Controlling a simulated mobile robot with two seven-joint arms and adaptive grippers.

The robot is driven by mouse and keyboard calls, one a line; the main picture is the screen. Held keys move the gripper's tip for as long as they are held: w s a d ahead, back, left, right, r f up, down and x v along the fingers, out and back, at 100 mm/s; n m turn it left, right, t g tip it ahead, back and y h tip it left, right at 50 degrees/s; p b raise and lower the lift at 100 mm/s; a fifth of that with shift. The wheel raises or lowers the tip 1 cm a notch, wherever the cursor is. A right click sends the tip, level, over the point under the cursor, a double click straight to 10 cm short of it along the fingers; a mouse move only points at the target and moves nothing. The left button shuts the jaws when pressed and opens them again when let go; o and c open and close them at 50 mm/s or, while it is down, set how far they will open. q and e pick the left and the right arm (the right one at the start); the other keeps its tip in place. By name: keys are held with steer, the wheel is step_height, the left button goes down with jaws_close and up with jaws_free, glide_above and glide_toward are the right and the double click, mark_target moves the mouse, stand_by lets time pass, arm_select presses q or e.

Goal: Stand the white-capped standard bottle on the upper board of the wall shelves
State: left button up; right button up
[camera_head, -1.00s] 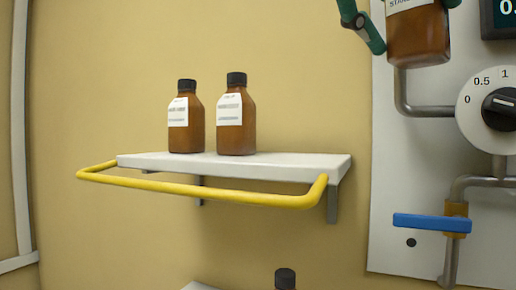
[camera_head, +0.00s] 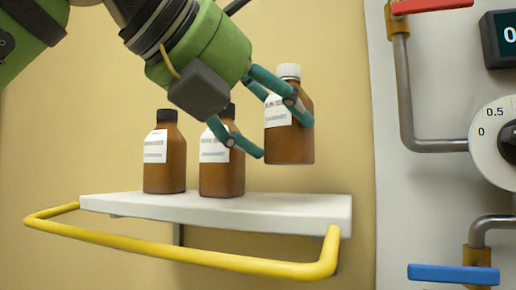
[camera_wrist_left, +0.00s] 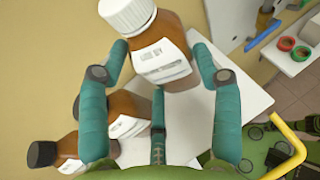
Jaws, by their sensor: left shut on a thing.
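The white-capped standard bottle (camera_head: 290,143) is brown with a white label. My left gripper (camera_head: 277,127) is shut on it and holds it upright, above the right part of the upper board (camera_head: 300,211), with a visible gap below. In the left wrist view the bottle (camera_wrist_left: 165,62) sits between the teal fingers, its white cap at the top. My right gripper is in neither current view.
Two brown black-capped bottles (camera_head: 164,160) (camera_head: 221,170) stand on the board's left and middle. A yellow rail (camera_head: 200,255) runs along the front. The board's right end is clear. A panel with pipes and a dial (camera_head: 498,140) is at right.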

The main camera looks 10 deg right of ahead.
mark_target(276, 153)
arm_select(q)
steer(key=shift+s+d+f, duration=0.1)
steer(key=shift+f, duration=0.05)
steer(key=shift+s+d+f, duration=0.1)
steer(key=shift+s+f, duration=0.1)
steer(key=shift+f, duration=0.2)
steer(key=shift+s+d+f, duration=0.1)
steer(key=shift+s+f, duration=0.05)
steer(key=shift+f, duration=0.95)
steer(key=shift+w+a+f, duration=0.2)
steer(key=shift+w, duration=0.05)
steer(key=shift+s+d, duration=0.1)
steer(key=shift+s+f, duration=0.1)
steer(key=shift+f, duration=0.05)
steer(key=o, duration=1.7)
steer(key=shift+d, duration=0.1)
